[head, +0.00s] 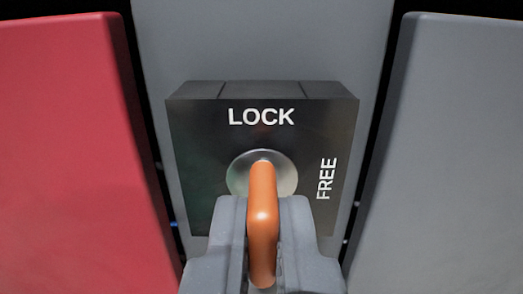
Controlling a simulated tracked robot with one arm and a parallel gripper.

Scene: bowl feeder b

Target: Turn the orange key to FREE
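The orange key (263,212) stands in a round silver lock disc (240,171) on the front of a dark box. Its long side runs up and down in the picture, in line with the white word LOCK (261,117) above it. The word FREE (327,178) is written sideways to the right of the disc. My gripper (263,245) is at the bottom middle, one grey finger on each side of the key, both close against it with no gap that I can see. The lower part of the disc is hidden behind the key and the fingers.
The dark box (190,140) is fixed to a grey panel (262,40). A large red panel (65,150) stands close on the left and a grey panel (445,150) on the right. Narrow dark gaps separate them from the middle panel.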

